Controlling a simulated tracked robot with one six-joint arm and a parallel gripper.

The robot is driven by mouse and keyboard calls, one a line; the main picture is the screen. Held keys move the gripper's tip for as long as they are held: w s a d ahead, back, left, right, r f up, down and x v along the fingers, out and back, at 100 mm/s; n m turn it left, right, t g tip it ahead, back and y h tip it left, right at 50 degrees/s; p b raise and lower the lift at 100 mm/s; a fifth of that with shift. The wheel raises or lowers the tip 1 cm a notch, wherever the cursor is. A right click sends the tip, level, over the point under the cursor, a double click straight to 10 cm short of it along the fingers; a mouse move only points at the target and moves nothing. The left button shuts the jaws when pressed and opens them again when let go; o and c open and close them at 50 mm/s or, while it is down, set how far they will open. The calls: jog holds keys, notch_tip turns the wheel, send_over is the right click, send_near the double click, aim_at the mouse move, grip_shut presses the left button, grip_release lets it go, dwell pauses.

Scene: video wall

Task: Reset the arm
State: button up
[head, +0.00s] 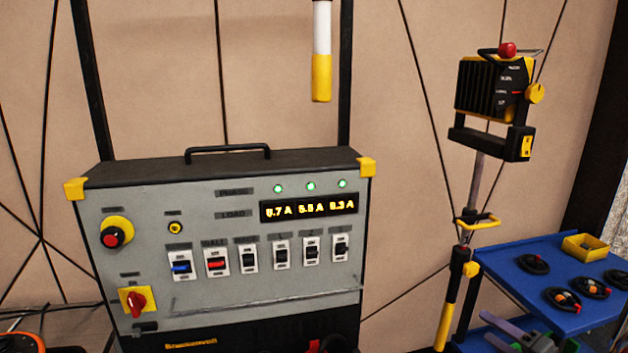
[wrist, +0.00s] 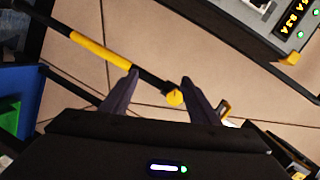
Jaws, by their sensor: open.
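My gripper (wrist: 158,88) shows in the wrist view with its two dark fingers spread apart and nothing held between them. Beyond the fingers runs the black and yellow pole of a stand (wrist: 90,47); its yellow knob (wrist: 175,97) appears between the fingertips. I cannot tell how far the pole is from them. I cannot make out my gripper with certainty in the head view. The stand (head: 450,300) is there at right, upright, with a lamp-like head (head: 490,90) on top.
A grey control panel (head: 215,290) with switches and lit readouts stands left of centre; its corner (wrist: 285,50) shows in the wrist view. A blue cart (head: 510,267) with coiled cables and a yellow bin (head: 585,247) stands at right. A white and yellow cylinder (head: 321,75) hangs above the panel.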

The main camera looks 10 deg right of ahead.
jog(key=s+a+n+g+y, duration=0.1)
jog(key=s+a+g, duration=0.3)
jog(key=a, duration=0.4)
jog(key=s+a+n+g+y, duration=0.1)
jog(key=s+a+g, duration=0.25)
jog(key=a, duration=0.45)
jog(key=s+a+g+y, duration=0.1)
jog(key=s+a+g, duration=0.3)
jog(key=a, duration=0.5)
jog(key=s+a+r+n+h, duration=0.2)
jog(key=a+r+n+h, duration=0.1)
jog(key=a+r+n, duration=0.2)
jog(key=s+a+r+n+t+h, duration=0.1)
jog(key=s+a+r+n+h, duration=0.1)
jog(key=a+r+n, duration=0.3)
jog(key=s+a+r, duration=0.1)
jog(key=a+r, duration=0.3)
jog(key=shift+s+a+h, duration=0.3)
jog(key=shift+a+h, duration=0.1)
jog(key=shift+d+t, duration=0.1)
jog(key=shift+t, duration=0.15)
